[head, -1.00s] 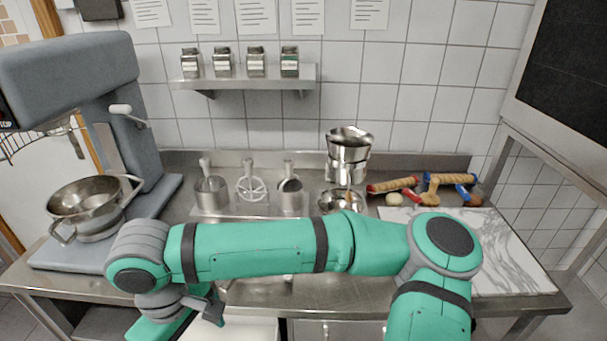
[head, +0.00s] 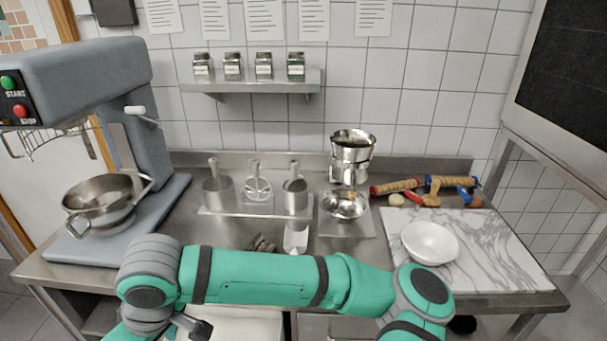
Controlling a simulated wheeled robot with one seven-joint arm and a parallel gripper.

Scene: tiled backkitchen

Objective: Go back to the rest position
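My green arm lies folded across the bottom of the head view, in front of the steel counter (head: 190,232). My gripper (head: 194,326) is at the lower left, below the grey wrist joint. Only a small dark part of it shows, partly cut off by the picture's bottom edge. Its fingertips cannot be made out, so I cannot see whether it is open or shut, or whether it holds anything. It is low, over or near a pale surface (head: 245,325) in front of the counter.
A grey mixer with a steel bowl (head: 100,200) stands at the left. A white bowl (head: 430,242) sits on the marble board (head: 500,262) at the right. Rolling pins (head: 450,181) lie behind it. A steel bowl (head: 343,204) and a white container (head: 296,238) stand mid-counter.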

